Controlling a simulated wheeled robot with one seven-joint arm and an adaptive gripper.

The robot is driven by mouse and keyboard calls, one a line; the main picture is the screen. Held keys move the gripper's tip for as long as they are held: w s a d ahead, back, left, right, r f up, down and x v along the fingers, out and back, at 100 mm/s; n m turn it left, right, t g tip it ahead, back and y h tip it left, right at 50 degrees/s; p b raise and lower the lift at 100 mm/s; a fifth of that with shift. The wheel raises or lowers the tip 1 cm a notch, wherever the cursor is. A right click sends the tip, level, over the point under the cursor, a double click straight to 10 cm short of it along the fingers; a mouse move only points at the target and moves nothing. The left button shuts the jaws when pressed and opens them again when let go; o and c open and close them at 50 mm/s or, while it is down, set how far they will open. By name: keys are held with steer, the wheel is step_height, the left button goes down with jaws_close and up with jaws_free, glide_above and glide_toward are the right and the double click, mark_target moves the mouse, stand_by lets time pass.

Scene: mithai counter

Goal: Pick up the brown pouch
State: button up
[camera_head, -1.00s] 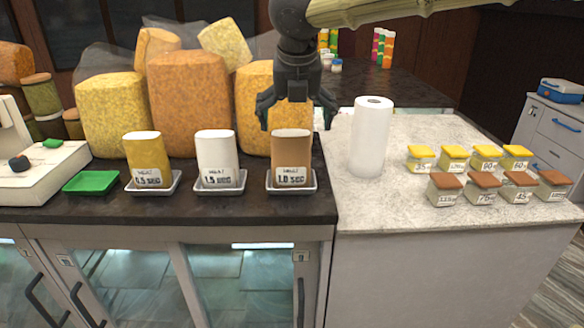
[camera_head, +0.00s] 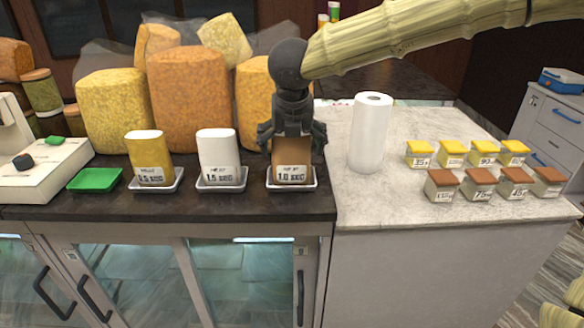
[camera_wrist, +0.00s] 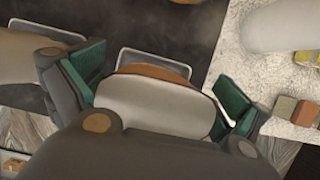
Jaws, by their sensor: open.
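The brown pouch (camera_head: 292,168) stands upright in a small white tray (camera_head: 312,186) on the dark counter, its label reading 1.0. My gripper (camera_head: 292,150) is open and pointing down over the pouch, with a finger on either side of its upper part. The fingers hide the top of the pouch in the head view. In the wrist view the pouch's pale top (camera_wrist: 150,103) with a brown edge lies between the two green-padded fingers (camera_wrist: 160,95). I cannot tell whether either pad touches it.
A white pouch (camera_head: 218,155) and a yellow pouch (camera_head: 149,155) stand in trays to the left. Large bulging sacks (camera_head: 190,95) stand close behind. A paper roll (camera_head: 370,132) and several small boxes (camera_head: 480,180) are on the pale counter at right.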

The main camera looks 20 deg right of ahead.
steer(key=shift+w, duration=0.1)
steer(key=c, duration=0.7)
steer(key=shift+f, duration=0.1)
steer(key=c, duration=0.5)
steer(key=shift+s, duration=0.2)
